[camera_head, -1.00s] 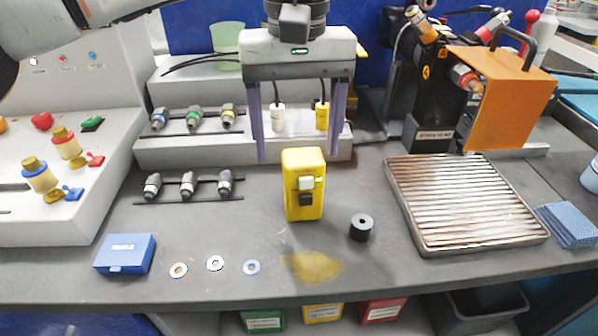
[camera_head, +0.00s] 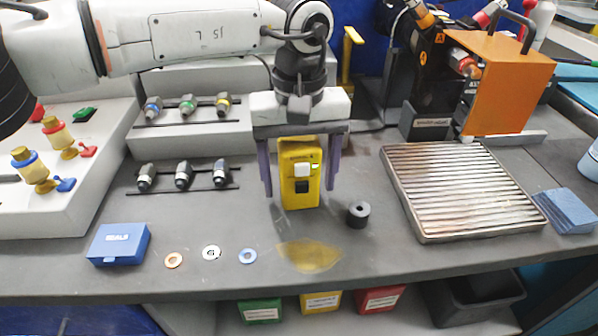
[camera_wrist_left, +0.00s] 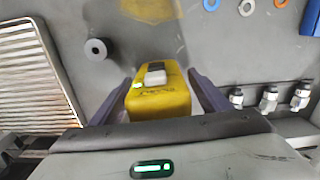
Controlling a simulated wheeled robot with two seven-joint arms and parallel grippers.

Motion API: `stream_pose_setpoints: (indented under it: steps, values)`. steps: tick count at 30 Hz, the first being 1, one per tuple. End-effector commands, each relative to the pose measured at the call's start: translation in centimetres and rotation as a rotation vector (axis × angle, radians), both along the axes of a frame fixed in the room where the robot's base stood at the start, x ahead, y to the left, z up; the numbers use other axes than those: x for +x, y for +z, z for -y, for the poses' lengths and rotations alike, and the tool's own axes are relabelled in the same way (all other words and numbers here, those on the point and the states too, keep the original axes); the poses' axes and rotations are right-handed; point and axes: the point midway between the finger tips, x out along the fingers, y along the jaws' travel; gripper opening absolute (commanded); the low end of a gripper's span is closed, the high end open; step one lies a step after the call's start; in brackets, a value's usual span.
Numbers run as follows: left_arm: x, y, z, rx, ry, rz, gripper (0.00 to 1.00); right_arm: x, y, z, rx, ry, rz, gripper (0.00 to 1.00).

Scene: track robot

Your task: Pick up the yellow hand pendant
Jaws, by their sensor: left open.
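The yellow hand pendant (camera_head: 299,188) stands upright on the grey bench, with a white button and a dark button on its front. My left gripper (camera_head: 300,192) is open above and around it, one purple-grey finger on each side. Small gaps show between the fingers and the pendant. The gripper body covers part of the pendant's top in the head view. In the left wrist view the pendant (camera_wrist_left: 158,100) sits between the two fingers (camera_wrist_left: 160,90). My right gripper is not in view.
A black ring (camera_head: 358,213) stands close right of the pendant, and a ribbed metal tray (camera_head: 460,190) lies further right. Connectors on a rail (camera_head: 183,180) are to the left. A blue box (camera_head: 118,245) and several washers (camera_head: 211,253) lie near the front edge.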

Motion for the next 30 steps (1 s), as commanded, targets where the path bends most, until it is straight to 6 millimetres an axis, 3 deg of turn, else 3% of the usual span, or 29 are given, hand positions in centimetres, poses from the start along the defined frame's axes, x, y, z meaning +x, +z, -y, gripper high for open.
stream_pose_setpoints:
  steps: [6,15,23,30]
  values:
    - [0.0,0.0,0.0,0.000,0.001,0.000,0.67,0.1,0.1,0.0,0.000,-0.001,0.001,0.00]
    - [0.0,0.1,0.0,-0.001,0.001,0.001,0.16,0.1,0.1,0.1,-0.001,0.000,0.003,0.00]
    - [0.1,0.5,0.0,-0.002,0.001,0.002,0.15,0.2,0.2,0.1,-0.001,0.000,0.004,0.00]
    - [0.1,4.6,0.0,-0.003,0.002,0.003,0.15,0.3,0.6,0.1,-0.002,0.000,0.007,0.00]
